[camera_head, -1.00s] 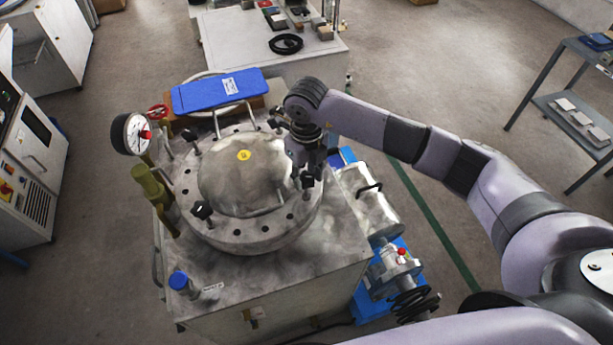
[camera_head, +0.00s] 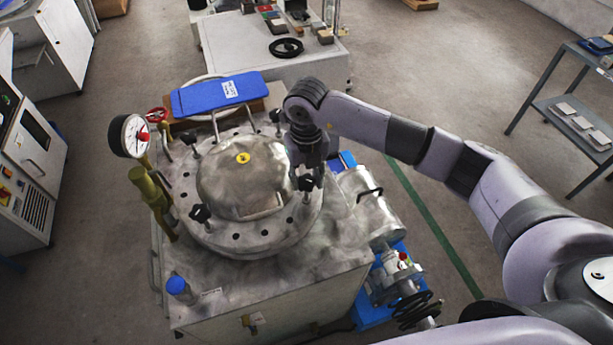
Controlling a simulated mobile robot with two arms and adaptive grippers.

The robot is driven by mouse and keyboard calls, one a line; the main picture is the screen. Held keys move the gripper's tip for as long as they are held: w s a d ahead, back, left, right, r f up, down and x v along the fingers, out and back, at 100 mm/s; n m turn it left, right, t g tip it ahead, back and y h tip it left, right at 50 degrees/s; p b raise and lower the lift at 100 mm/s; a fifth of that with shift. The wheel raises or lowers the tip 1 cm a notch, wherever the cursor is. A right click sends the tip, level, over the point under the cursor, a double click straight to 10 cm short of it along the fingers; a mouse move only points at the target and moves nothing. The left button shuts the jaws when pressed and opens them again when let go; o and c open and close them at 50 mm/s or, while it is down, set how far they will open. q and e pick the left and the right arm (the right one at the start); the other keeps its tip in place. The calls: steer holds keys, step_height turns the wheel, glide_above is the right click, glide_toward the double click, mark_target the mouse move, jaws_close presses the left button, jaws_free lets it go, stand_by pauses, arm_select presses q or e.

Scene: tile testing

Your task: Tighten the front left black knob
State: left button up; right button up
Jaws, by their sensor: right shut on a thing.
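A round metal vessel lid (camera_head: 225,180) with a bolted flange sits on top of a grey metal cabinet. The front left black knob (camera_head: 200,213) stands on the flange's near left side, with nothing touching it. My right gripper (camera_head: 309,170) points down at the flange's right side. It is shut on the front right black knob (camera_head: 306,183), whose near part shows below the fingers. Two more black knobs stand at the back, one at the back left (camera_head: 189,136) and one at the back right (camera_head: 276,115). My left gripper is out of view.
A pressure gauge (camera_head: 128,136) and a brass valve (camera_head: 150,190) stand left of the lid. A blue case (camera_head: 217,93) lies behind it. A blue-capped fitting (camera_head: 179,288) stands at the cabinet's near left corner. A metal cylinder (camera_head: 368,208) and pump are on the right.

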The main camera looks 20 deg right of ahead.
steer(key=o, duration=1.2)
step_height(320, 180, up, 12)
stand_by(0.4)
